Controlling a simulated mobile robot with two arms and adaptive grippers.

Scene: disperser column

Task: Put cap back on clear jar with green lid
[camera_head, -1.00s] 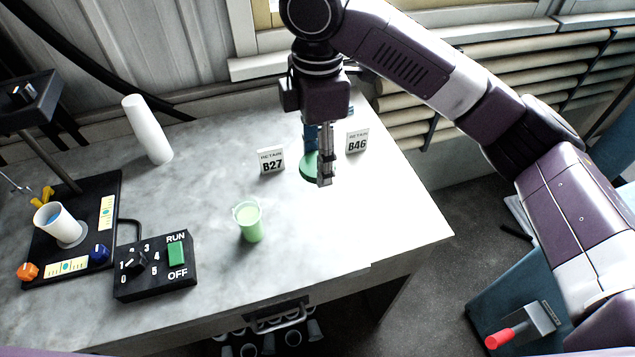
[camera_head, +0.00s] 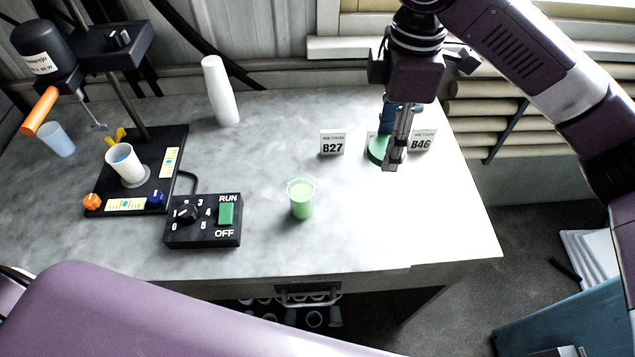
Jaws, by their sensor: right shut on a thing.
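My right gripper (camera_head: 393,166) points down over the right part of the grey worktop, in front of and between two label cards. It is shut. A green disc (camera_head: 377,150), which looks like the green lid, shows right beside its fingers. The fingers partly hide the disc, and I cannot tell whether it hangs in the grip or rests on something. A clear cup-like vessel with pale green contents (camera_head: 301,200) stands upright and open-topped on the worktop, left of the gripper and nearer to me. My left gripper is not in view.
Cards B27 (camera_head: 332,143) and B46 (camera_head: 422,140) stand near the gripper. A black switch box (camera_head: 203,236) sits left of the green-filled vessel. A disperser stand with a white cup (camera_head: 126,168) and a white cylinder (camera_head: 220,92) are farther left. The worktop's front right is clear.

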